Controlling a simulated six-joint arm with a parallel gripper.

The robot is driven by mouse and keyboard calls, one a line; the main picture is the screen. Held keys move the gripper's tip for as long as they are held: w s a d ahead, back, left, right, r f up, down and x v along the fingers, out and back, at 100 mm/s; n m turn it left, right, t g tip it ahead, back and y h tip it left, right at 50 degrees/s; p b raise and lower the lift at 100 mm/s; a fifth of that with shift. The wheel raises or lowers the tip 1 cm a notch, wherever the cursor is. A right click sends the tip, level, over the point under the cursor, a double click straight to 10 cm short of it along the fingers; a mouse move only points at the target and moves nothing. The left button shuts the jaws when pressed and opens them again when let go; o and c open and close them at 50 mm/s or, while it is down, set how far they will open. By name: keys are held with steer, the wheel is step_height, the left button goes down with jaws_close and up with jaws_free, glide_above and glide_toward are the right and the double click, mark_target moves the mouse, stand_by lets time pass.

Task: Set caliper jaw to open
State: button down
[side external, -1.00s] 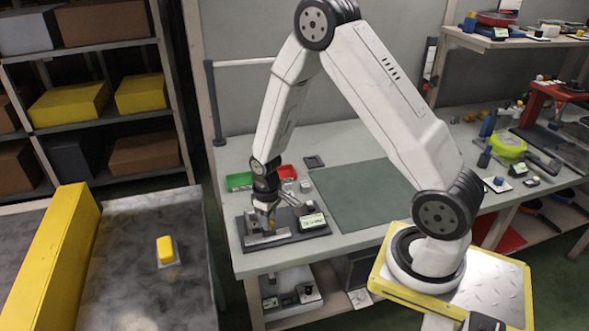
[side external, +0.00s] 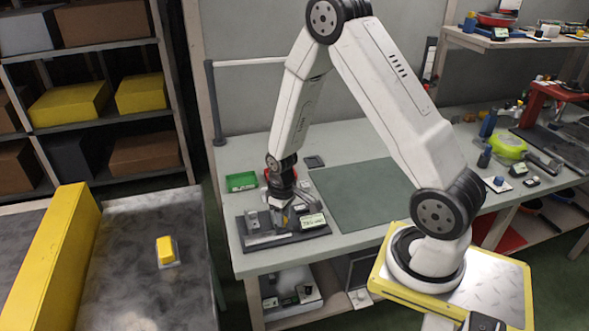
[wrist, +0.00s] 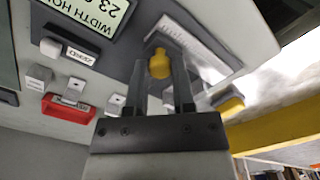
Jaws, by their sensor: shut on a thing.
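The caliper (side external: 322,232) is a dark base on the bench with a pale metal beam and a small display (side external: 312,222) at its right. In the wrist view the display (wrist: 88,12) shows "WIDTH HO…" and "23". The pale beam (wrist: 203,52) runs beside my fingers. My gripper (side external: 281,222) is low over the middle of the base. In the wrist view my gripper (wrist: 162,62) has its two dark fingers on either side of a yellow knob (wrist: 160,66), shut on it. A grey block (side external: 252,219) stands clear on the left of the base. The knob's lower part is hidden.
A green mat (side external: 362,190) is clear to the right. A conveyor with a yellow rail (side external: 60,250) is at the left.

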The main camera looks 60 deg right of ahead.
steer(key=shift+s+d, duration=0.15)
steer(key=shift+d, duration=0.05)
steer(key=shift+c, duration=2.2)
jaws_free()
steer(key=shift+r, duration=0.2)
steer(key=shift+r, duration=3.7)
steer(key=shift+s+a+r, duration=0.1)
steer(key=shift+a+r, duration=0.15)
steer(key=shift+a, duration=0.1)
steer(key=s+a+r+t, duration=0.2)
steer(key=s+a+r, duration=0.3)
steer(key=a, duration=0.4)
steer(key=shift+s+a+r+t, duration=0.3)
steer(key=shift+s+r, duration=0.1)
steer(key=shift+r, duration=0.1)
